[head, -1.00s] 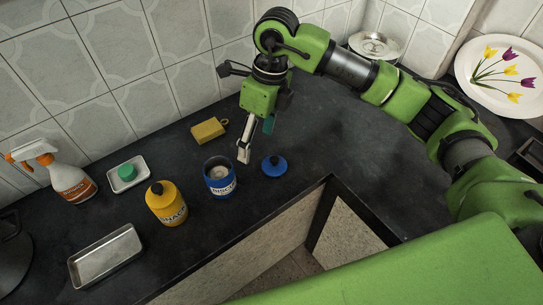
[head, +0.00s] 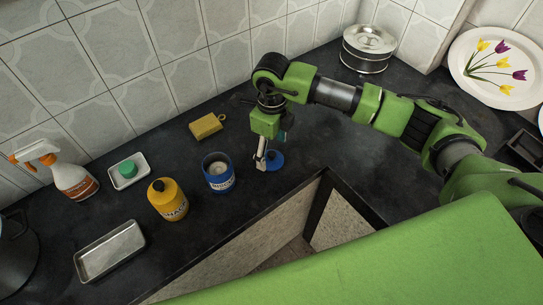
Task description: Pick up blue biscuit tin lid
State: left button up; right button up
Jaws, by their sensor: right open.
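The blue biscuit tin lid (head: 275,161), a small disc with a knob, lies on the dark counter. The open blue biscuit tin (head: 219,175) stands to its left, with something pale inside. My right gripper (head: 267,158) is open and low over the lid, fingers pointing down. One pale finger is at the lid's left side and partly covers it; the other finger is mostly hidden behind. I cannot tell whether the fingers touch the lid. My left gripper is not in view.
A yellow canister (head: 168,201) with a dark lid stands left of the tin. A yellow sponge (head: 206,126) lies behind. A metal tray (head: 108,253), a white dish (head: 129,171) with a green item, and a spray bottle (head: 70,178) are at left. The counter's front edge is close to the lid.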

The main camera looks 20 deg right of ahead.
jog(key=shift+f, duration=1.4)
jog(key=c, duration=1)
jog(key=shift+r, duration=0.1)
